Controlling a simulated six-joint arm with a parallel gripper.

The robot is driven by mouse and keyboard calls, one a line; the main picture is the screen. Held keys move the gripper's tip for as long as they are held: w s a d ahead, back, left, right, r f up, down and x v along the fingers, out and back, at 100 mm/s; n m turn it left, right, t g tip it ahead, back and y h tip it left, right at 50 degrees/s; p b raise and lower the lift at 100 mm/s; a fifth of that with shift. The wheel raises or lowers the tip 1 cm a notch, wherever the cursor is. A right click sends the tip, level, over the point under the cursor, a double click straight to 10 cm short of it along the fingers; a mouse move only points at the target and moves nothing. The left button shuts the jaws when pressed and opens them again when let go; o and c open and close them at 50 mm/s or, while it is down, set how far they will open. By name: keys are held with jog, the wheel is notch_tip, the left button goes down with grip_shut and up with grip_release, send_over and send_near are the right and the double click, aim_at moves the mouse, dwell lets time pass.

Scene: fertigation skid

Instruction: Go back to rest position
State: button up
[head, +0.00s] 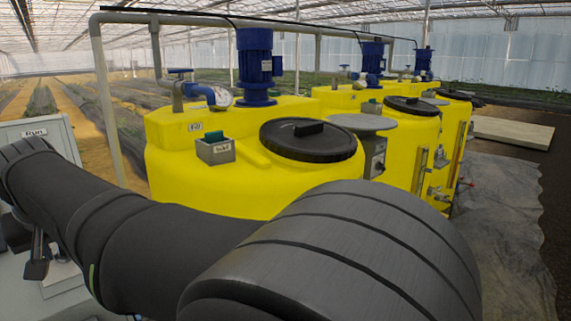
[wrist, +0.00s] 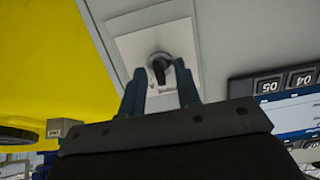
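My gripper (wrist: 159,82) shows in the wrist view with its two dark fingers apart. Nothing is held between the fingers. A black rotary knob (wrist: 161,66) on a pale square plate (wrist: 135,45) sits just beyond the fingertips, in line with the gap between them. I cannot tell how far the fingertips are from the knob. In the head view my dark arm crosses the foreground from the left edge to the bottom right; the gripper cannot be made out clearly there.
Yellow tanks (head: 215,185) with black lids (head: 308,140) and blue motors (head: 256,65) stand close behind my arm. A grey cabinet (head: 35,130) labelled "Run" is at the left. A panel with dark number tags (wrist: 268,87) lies right of the gripper. Open floor (head: 500,200) is at the right.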

jog(key=v, duration=1.7)
jog(key=x, duration=1.6)
jog(key=shift+w+a+f, duration=0.1)
jog(key=shift+f, duration=0.05)
jog(key=shift+w+a+f, duration=0.15)
jog(key=shift+a+f, duration=0.05)
jog(key=shift+f, duration=0.1)
jog(key=n, duration=0.4)
jog(key=shift+t+h, duration=0.3)
jog(key=n, duration=0.3)
jog(key=shift+s+n+t, duration=0.25)
jog(key=shift+n+t, duration=0.05)
jog(key=shift+n, duration=0.1)
jog(key=shift+r+n, duration=0.2)
jog(key=shift+n, duration=0.2)
jog(key=v, duration=0.7)
jog(key=shift+s+r, duration=0.15)
jog(key=shift+s, duration=0.1)
